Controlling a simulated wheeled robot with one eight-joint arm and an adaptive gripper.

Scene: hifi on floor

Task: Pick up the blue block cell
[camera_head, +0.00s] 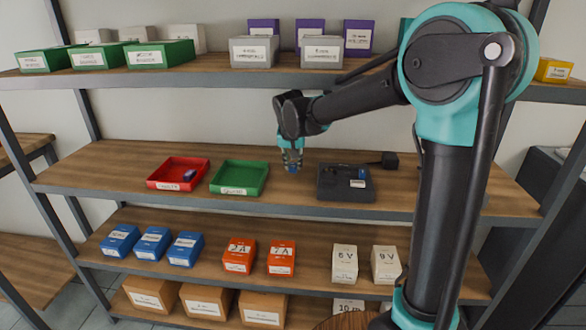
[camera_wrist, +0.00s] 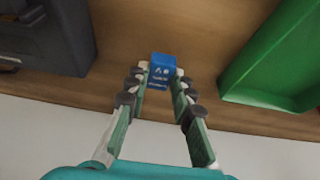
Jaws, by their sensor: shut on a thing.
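My gripper (camera_head: 291,165) is over the middle shelf, between the green tray and the dark device. In the wrist view its fingers (camera_wrist: 162,84) are shut on a small blue block cell (camera_wrist: 163,68) with white print. The blue block also shows as a small patch at the fingertips in the head view (camera_head: 292,170). I cannot tell whether it still touches the shelf.
The green tray (camera_head: 226,191) looks empty, left of my gripper in the head view. The dark device (camera_head: 331,190) lies to its right, with a small black box (camera_head: 390,160) behind. The upper shelf (camera_head: 215,64) holds bins. Blue boxes (camera_head: 152,243) and orange boxes (camera_head: 240,255) stand below.

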